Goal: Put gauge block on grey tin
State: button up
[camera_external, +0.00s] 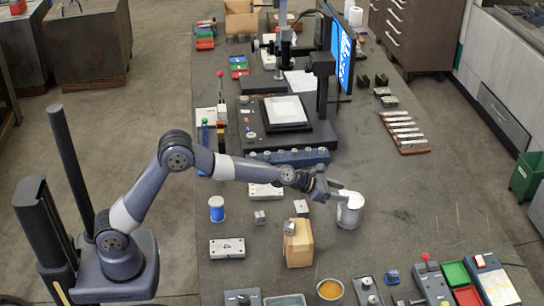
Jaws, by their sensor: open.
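The grey tin (349,212), a silvery cylinder, stands upright on the bench right of the cardboard box. My gripper (343,190) is open, its fingers pointing right at the tin's upper rim and partly covering it. I cannot tell whether the fingers touch the tin. The tin's top looks pale; I cannot make out a separate block on it. Small grey metal blocks are in view: one (301,207) behind the cardboard box, one (289,227) at the box's top, and one (260,217) left of it. Which is the gauge block is unclear.
A blue spool (216,209) and a drilled metal plate (227,248) lie to the left. An amber-filled cup (330,291) and switch boxes line the near edge. The bench right of the tin is clear.

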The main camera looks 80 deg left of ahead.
jog(key=b+v, duration=0.1)
jog(key=v, duration=1)
jog(key=shift+s, duration=0.3)
